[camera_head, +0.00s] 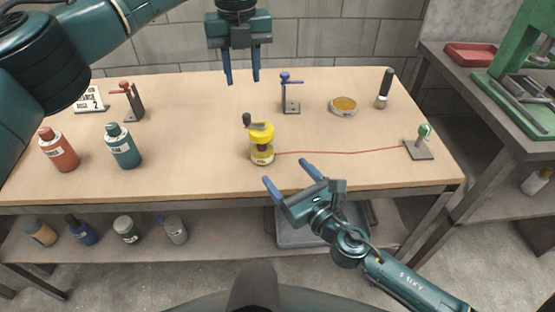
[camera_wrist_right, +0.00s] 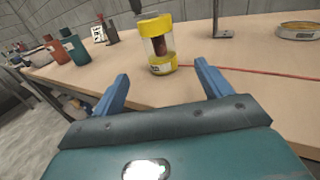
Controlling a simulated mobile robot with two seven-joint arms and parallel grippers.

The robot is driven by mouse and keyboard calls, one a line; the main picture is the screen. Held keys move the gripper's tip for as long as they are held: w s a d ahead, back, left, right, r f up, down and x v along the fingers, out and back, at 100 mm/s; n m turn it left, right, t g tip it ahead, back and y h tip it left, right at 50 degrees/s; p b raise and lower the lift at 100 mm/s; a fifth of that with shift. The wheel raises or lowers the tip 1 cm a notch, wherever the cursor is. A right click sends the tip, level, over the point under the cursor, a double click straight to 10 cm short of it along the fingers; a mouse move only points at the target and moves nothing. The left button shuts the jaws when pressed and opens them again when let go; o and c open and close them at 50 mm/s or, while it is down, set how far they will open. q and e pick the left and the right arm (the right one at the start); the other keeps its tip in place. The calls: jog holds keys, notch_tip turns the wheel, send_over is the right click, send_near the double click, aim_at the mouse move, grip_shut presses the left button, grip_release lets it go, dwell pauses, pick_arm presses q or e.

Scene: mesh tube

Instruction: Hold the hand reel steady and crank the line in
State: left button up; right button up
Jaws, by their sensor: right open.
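The hand reel (camera_head: 262,145) is a yellow-capped clear cylinder with a dark core, standing upright on the table. A dark crank handle (camera_head: 254,122) sits on its top. A red line (camera_head: 340,151) runs from the reel right to a small stand with a green knob (camera_head: 424,131). My left gripper (camera_head: 242,77) hangs above the table's back edge, fingers down, apart and empty. My right gripper (camera_head: 287,172) is open and empty at the front edge, short of the reel. In the right wrist view the reel (camera_wrist_right: 158,45) shows ahead between the blue fingers, untouched.
An orange bottle (camera_head: 59,151) and a teal bottle (camera_head: 123,147) stand at the left. A red-handled stand (camera_head: 133,103), a blue-topped stand (camera_head: 290,95), a round tin (camera_head: 344,105) and a black-handled tool (camera_head: 384,88) stand further back.

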aim_at(261, 143)
jog(key=x, duration=1.2)
jog(key=shift+w+a, duration=0.1)
jog(key=shift+a, duration=0.05)
jog(key=shift+c, duration=0.6)
